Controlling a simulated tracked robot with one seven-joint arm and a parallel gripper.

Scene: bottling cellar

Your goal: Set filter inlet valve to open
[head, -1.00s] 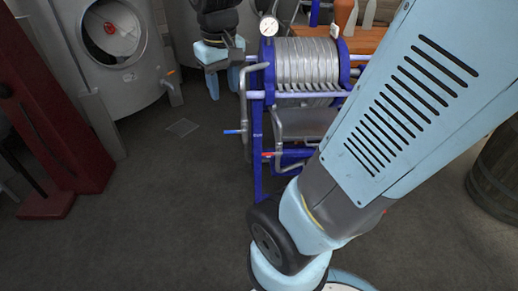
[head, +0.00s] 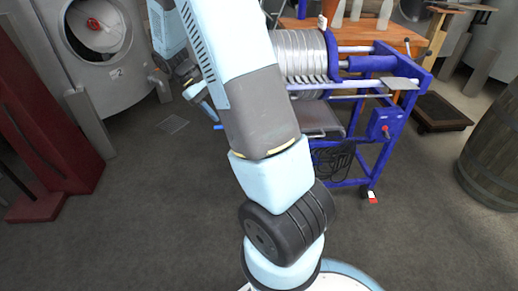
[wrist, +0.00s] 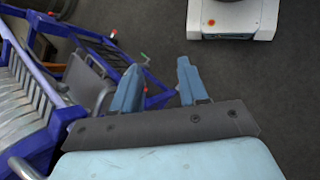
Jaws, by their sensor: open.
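The plate filter (head: 302,58), a stack of pale plates in a blue frame, stands beyond my arm in the head view. Its plates (wrist: 25,105) fill the left of the wrist view. My gripper (head: 205,103) is low at the filter's left. In the wrist view my gripper (wrist: 158,78) is open and empty, its blue fingers apart. A small red part (wrist: 147,90) shows beyond the left finger.
A grey tank (head: 105,50) with a round opening stands at the left, behind a dark red upright (head: 45,130). A wooden table (head: 385,33) is behind the filter. A barrel (head: 492,150) stands at the right. The front floor is clear.

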